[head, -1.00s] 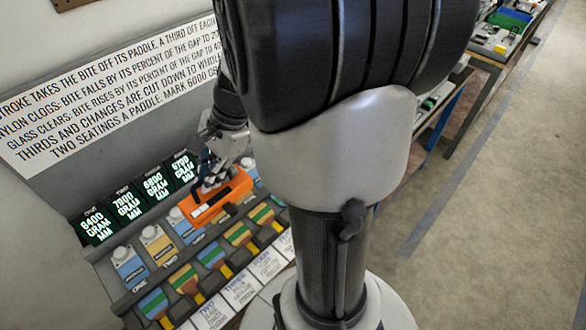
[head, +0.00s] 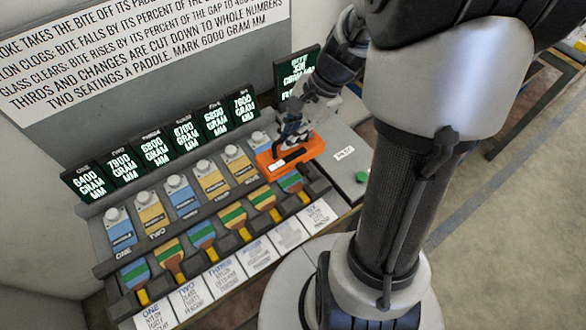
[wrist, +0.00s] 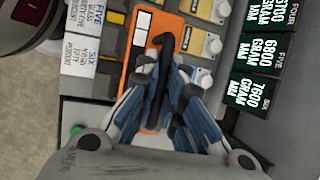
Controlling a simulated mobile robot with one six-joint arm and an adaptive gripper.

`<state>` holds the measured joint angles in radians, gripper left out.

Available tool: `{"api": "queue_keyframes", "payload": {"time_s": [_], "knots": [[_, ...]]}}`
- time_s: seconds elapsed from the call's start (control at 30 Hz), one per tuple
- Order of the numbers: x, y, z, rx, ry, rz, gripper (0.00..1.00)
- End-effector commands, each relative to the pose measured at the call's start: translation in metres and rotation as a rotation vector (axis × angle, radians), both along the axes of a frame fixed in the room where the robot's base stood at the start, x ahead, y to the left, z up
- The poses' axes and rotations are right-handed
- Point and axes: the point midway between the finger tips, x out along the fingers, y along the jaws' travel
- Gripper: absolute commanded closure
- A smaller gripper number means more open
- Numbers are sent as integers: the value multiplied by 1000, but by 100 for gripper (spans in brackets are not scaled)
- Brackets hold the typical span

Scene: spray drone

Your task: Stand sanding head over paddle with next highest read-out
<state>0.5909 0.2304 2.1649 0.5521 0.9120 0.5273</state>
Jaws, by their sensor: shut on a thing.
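My gripper (head: 292,140) is shut on the orange sanding head (head: 305,152), at the right end of the paddle row. In the wrist view the sanding head (wrist: 143,22) lies between my gripper's fingers (wrist: 163,75). It covers part of paddle six (head: 262,138); I cannot tell whether it touches it. The other blue or yellow paddles include one (head: 121,236), two (head: 152,217), three (head: 183,201), four (head: 213,184) and five (head: 241,168). Read-out two (head: 125,168) seems to show 7900, read-out six (head: 243,104) 7600, read-out one (head: 88,182) 6400.
Brush-like coloured pieces (head: 203,234) and white labels (head: 223,272) line the front. A grey plate with a green button (head: 361,177) lies right of the row. A further dark screen (head: 291,72) stands partly hidden behind my arm. Open floor (head: 470,225) lies at right.

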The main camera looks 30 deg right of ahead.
Motion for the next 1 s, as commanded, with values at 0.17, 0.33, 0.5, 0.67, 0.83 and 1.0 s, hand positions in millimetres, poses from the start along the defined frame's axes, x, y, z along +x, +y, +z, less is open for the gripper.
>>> {"api": "queue_keyframes", "payload": {"time_s": [0.17,0.33,0.5,0.67,0.83,1.0], "knots": [[0,0,-49,1,2,-2,100],[0,0,-74,0,-1,0,100],[0,-1,-83,-2,-2,-1,100],[0,0,-101,0,0,-1,100],[0,0,-123,0,-1,-1,100],[1,-1,-122,-2,-2,-1,100]]}}
